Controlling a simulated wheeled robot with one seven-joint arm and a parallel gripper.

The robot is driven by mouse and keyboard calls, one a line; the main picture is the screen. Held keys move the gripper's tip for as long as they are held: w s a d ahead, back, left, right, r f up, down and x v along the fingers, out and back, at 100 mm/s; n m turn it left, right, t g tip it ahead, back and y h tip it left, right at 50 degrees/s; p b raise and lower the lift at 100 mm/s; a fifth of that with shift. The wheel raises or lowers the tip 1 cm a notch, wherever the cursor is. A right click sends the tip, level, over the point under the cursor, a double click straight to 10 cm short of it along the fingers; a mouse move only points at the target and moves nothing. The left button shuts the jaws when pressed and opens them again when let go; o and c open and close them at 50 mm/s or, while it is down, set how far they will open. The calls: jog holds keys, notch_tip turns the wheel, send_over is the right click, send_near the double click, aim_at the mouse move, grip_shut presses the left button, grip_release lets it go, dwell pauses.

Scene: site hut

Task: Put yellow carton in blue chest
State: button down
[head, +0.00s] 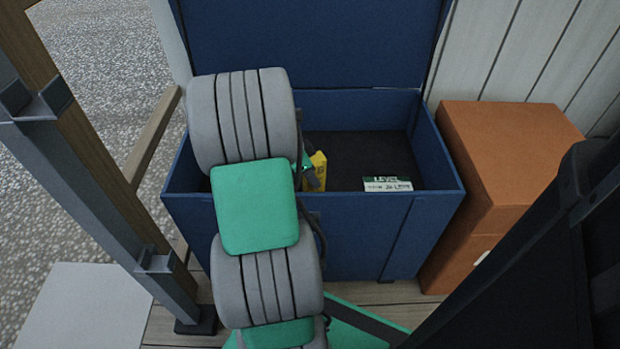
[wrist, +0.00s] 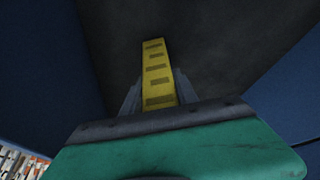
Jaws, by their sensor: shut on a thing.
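The blue chest (head: 350,238) stands with its lid raised behind it and its dark inside showing. The yellow carton (head: 318,167) is at the chest opening, partly hidden by my arm in the head view. In the wrist view the yellow carton (wrist: 156,75) is a narrow strip with dark marks, standing out between the fingers. My gripper (wrist: 150,92) is shut on it, over the dark floor of the chest. I cannot tell whether the carton touches the chest floor.
A white and green box marked LEVEL (head: 387,184) lies inside the chest near the front right. An orange cabinet (head: 490,190) stands close on the right. A wooden post with grey metal (head: 90,170) rises at the left. The rest of the chest floor looks clear.

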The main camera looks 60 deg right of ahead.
jog(key=shift+r, duration=0.15)
jog(key=c, duration=0.9)
grip_release()
jog(key=shift+f, duration=0.2)
jog(key=shift+c, duration=0.2)
jog(key=p+v, duration=0.5)
jog(key=v, duration=0.7)
jog(key=w+a+r+n+t, duration=0.1)
jog(key=w+a+n+t, duration=0.1)
jog(key=w+a+n, duration=0.45)
jog(key=w+a+r+n+t, duration=0.1)
jog(key=w+a+n, duration=0.25)
jog(key=a, duration=0.55)
jog(key=s+a+n+t+y, duration=0.1)
jog(key=a+n, duration=0.7)
jog(key=a, duration=0.4)
jog(key=s+a+n+t+y, duration=0.1)
jog(key=a+n+y, duration=0.1)
jog(key=a+n, duration=0.6)
jog(key=a, duration=0.4)
jog(key=shift+s+y, duration=0.3)
